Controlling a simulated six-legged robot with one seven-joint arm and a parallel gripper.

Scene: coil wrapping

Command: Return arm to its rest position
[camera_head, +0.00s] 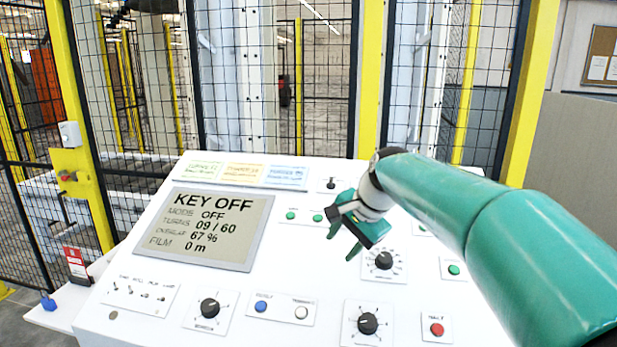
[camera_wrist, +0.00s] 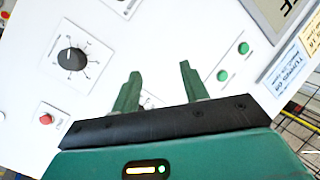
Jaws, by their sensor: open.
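My gripper (camera_head: 342,240) is at the end of my green arm, above the right half of the white control panel (camera_head: 150,240). Its two green fingers stand apart with nothing between them. The wrist view shows the open fingers (camera_wrist: 160,85) over the white panel face. In the head view a black rotary knob (camera_head: 384,260) lies just below and right of the fingers. Part of the panel behind my gripper and arm is hidden. I cannot tell whether a fingertip touches the panel.
The panel's screen (camera_head: 217,229) reads KEY OFF, 09 / 60, 67 %. Knobs, switches and a red button (camera_head: 437,329) cover the panel. A yellow-posted mesh fence (camera_head: 370,80) stands behind it. A red tag (camera_head: 76,264) and blue object (camera_head: 48,302) sit at left.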

